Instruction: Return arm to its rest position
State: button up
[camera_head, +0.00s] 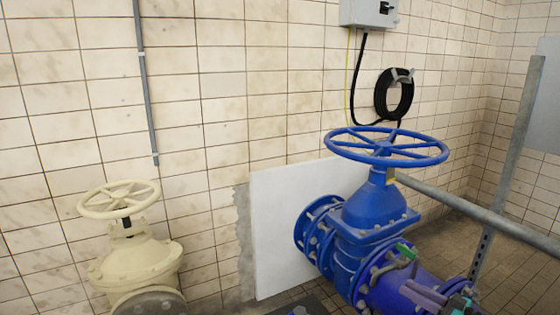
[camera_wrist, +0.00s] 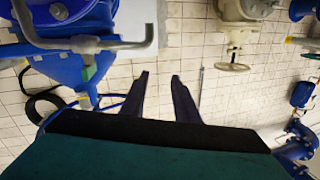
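My gripper (camera_wrist: 160,75) shows in the wrist view with its two dark fingers apart. Only tiled wall shows between them, so it is open and empty. In the head view my gripper (camera_head: 425,295) is low at the right, in front of the blue pipe, with dark fingers and a teal body partly cut off by the lower edge. A grey bent lever (camera_wrist: 85,43) crosses the upper left of the wrist view, apart from the fingers. A green-ended handle (camera_head: 405,251) sits just above my gripper in the head view. Most of my arm is out of view.
A large blue valve (camera_head: 378,213) with a handwheel (camera_head: 388,147) stands beside my gripper. A grey rail (camera_head: 470,208) runs to its right. A beige valve (camera_head: 135,262) stands left. A white panel (camera_head: 285,215) leans on the tiled wall. A black hose coil (camera_head: 393,95) hangs above.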

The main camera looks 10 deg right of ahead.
jog(key=w+a+f+n+g+y+p, duration=0.1)
jog(key=w+a+f+g, duration=0.15)
jog(key=a, duration=0.45)
jog(key=w+a+f+n+g+y+p, duration=0.1)
jog(key=w+a+f+y, duration=0.15)
jog(key=a, duration=0.45)
jog(key=w+a+f+n+g+y+p, duration=0.1)
jog(key=w+a+f+g+p, duration=0.15)
jog(key=a, duration=0.45)
jog(key=s+a+f+g+p, duration=0.1)
jog(key=s+a+f+g, duration=0.3)
jog(key=a, duration=0.5)
jog(key=s+a+f+g+p, duration=0.2)
jog(key=a+f, duration=0.4)
jog(key=a, duration=0.3)
jog(key=s+a+f+g+h+p, duration=0.25)
jog(key=s+a+f+g, duration=0.2)
jog(key=s, duration=0.45)
jog(key=s+a+f+g+h+p, duration=0.1)
jog(key=s+a+f+g+h, duration=0.25)
jog(key=s+a+f, duration=0.35)
jog(key=s+d+f+m+h, duration=0.2)
jog(key=s+d+m+h, duration=0.1)
jog(key=d, duration=0.3)
jog(key=s+d+f+m+g+h, duration=0.1)
jog(key=s+d+f+m+h, duration=0.2)
jog(key=d, duration=0.4)
jog(key=shift+s+h, duration=0.35)
jog(key=shift+s, duration=0.15)
